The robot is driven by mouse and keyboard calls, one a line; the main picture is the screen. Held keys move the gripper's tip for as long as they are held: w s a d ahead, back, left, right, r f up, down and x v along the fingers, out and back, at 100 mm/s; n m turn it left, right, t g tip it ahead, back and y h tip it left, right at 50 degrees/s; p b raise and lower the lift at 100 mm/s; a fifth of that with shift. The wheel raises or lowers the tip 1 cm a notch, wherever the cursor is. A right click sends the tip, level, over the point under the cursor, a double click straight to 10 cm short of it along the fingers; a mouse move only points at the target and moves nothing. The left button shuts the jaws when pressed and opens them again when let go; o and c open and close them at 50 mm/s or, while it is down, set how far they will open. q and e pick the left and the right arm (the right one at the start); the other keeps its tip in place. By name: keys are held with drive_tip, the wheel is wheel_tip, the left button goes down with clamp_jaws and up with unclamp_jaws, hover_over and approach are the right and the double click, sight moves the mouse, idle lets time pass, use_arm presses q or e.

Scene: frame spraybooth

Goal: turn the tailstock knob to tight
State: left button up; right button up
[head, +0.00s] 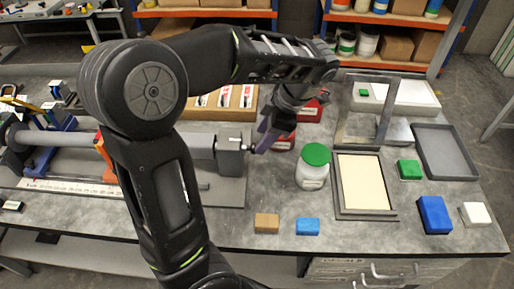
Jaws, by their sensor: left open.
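The tailstock (230,158) is a grey block at the right end of a lathe-like rig on the bench. A small knob (243,147) sticks out at its right side; its setting is too small to read. My left arm crosses the middle of the view and hides part of the rig. My right gripper is not in view.
A white jar with a green lid (313,168) stands right of the gripper, with red bins (310,112) behind. A framed cream panel (362,184), an upright grey frame (345,120) and a grey tray (446,150) fill the right side. Small blocks (267,223) lie along the front.

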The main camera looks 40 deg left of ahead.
sight(251, 148)
use_arm(q)
drive_tip(key=shift+p+x, duration=0.3)
drive_tip(key=shift+x, duration=1.9)
drive_tip(key=shift+r, duration=0.1)
drive_tip(key=shift+c, duration=0.3)
clamp_jaws()
